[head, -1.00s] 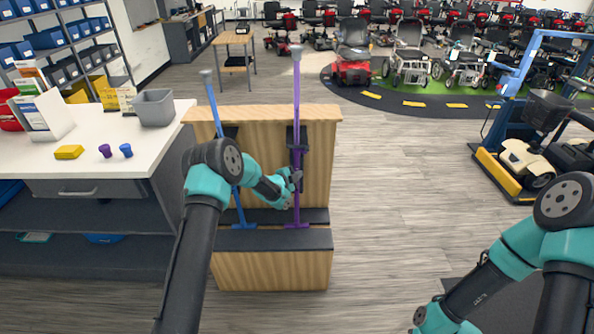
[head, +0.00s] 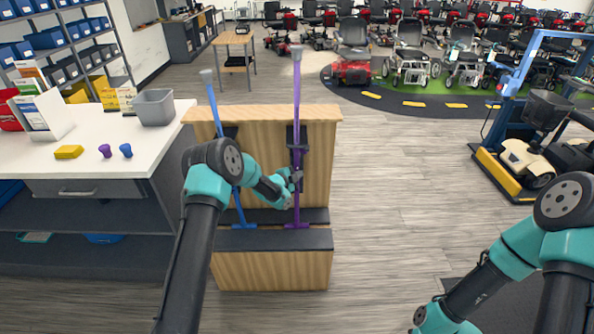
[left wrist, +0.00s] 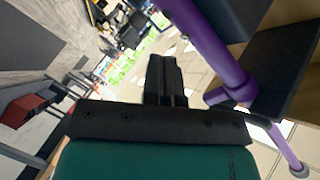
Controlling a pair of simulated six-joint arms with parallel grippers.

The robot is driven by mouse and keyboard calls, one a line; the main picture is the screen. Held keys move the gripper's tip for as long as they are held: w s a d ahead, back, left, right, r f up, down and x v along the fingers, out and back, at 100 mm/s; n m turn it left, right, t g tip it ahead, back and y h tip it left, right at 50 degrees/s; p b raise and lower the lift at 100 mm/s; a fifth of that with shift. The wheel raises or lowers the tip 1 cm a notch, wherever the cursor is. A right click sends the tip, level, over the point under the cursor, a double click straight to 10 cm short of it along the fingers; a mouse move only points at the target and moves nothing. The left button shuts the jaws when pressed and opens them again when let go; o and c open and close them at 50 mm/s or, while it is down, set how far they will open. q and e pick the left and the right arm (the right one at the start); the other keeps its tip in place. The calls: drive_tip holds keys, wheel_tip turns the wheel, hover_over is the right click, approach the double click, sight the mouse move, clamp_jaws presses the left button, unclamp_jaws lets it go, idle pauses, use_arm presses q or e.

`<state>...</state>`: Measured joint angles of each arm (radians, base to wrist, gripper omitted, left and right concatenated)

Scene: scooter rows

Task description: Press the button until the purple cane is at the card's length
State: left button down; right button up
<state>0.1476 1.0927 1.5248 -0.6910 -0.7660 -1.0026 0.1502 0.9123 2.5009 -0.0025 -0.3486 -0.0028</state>
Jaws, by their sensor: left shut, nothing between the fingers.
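The purple cane (head: 297,110) stands upright in the wooden stand (head: 275,270), in a dark clip, its foot on the dark step. The blue cane (head: 213,105) stands to its left, leaning slightly. Their grey tops are at different heights, the purple one higher. My left gripper (head: 297,180) is shut and empty beside the purple cane's lower shaft. In the left wrist view the shut fingers (left wrist: 165,80) are close to the purple shaft (left wrist: 205,40) and its side button (left wrist: 217,96); I cannot tell whether they touch. No length card can be made out clearly. My right gripper is out of view.
The white counter (head: 120,165) at left holds a grey bin (head: 154,107), a yellow block (head: 68,152), a purple piece (head: 105,150), a blue piece (head: 126,150) and a leaflet holder (head: 45,115). Open floor lies right of the stand.

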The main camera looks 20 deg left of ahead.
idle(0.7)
use_arm(q)
drive_tip(key=shift+w+a, duration=0.15)
drive_tip(key=shift+w, duration=0.2)
drive_tip(key=shift+w+a, duration=0.25)
drive_tip(key=shift+w, duration=0.4)
idle(1.2)
drive_tip(key=shift+s+d, duration=0.2)
drive_tip(key=shift+s, duration=0.3)
drive_tip(key=shift+s+d, duration=0.15)
drive_tip(key=shift+s, duration=0.3)
drive_tip(key=shift+s, duration=0.1)
drive_tip(key=s, duration=0.1)
drive_tip(key=s+d, duration=0.1)
drive_tip(key=s, duration=0.2)
drive_tip(key=shift+s+d, duration=0.3)
drive_tip(key=shift+d, duration=0.05)
idle(0.9)
